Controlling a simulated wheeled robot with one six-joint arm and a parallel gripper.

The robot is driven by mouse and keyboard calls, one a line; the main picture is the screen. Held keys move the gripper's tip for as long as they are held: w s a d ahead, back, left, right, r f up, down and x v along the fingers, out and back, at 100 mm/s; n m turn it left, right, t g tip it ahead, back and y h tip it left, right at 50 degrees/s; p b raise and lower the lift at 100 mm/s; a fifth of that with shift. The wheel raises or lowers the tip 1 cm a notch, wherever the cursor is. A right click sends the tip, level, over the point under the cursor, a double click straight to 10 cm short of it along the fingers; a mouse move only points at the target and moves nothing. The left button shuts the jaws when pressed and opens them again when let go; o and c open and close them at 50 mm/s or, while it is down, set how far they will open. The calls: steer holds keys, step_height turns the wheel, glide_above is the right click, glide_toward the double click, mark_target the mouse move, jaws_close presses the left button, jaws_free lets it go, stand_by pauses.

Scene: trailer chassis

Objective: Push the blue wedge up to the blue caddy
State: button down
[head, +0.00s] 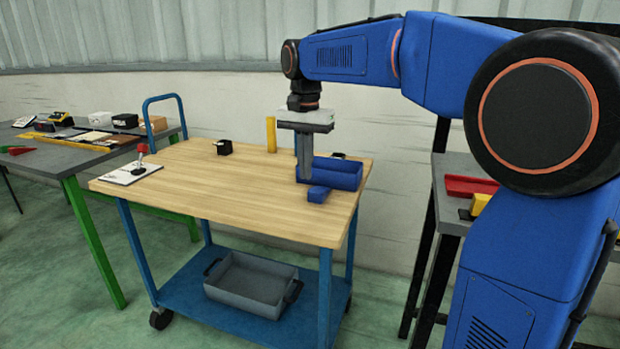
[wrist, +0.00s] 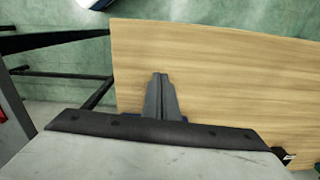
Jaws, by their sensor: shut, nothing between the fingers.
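The blue caddy (head: 345,180) is an open tray toward the right back part of the wooden table top. The blue wedge (head: 318,194) is a small block lying just in front of the caddy, toward the table's front right. I cannot tell whether they touch. My gripper (head: 304,177) points straight down, shut and empty, at the caddy's left end and just behind and left of the wedge, hiding part of the caddy. In the wrist view the closed fingers (wrist: 160,82) are over the wood, with only a sliver of blue beside their base.
On the wooden table top (head: 215,185) stand a yellow block (head: 271,134), a small black box (head: 224,147) and a white plate with a red-knobbed lever (head: 132,172). The table's front middle is clear. A grey bin (head: 250,285) sits on the lower shelf.

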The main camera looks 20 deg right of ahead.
mark_target(314, 192)
step_height(314, 192, down, 9)
steer(key=shift+w+d+f, duration=0.2)
steer(key=shift+w+d, duration=0.25)
steer(key=shift+w, duration=0.05)
steer(key=shift+w+d+f, duration=0.15)
steer(key=shift+w+d, duration=0.25)
steer(key=shift+w, duration=0.1)
steer(key=shift+w+d, duration=0.5)
steer(key=shift+w, duration=0.05)
steer(key=shift+w+d, duration=0.5)
steer(key=shift+w, duration=0.1)
steer(key=shift+r, duration=0.1)
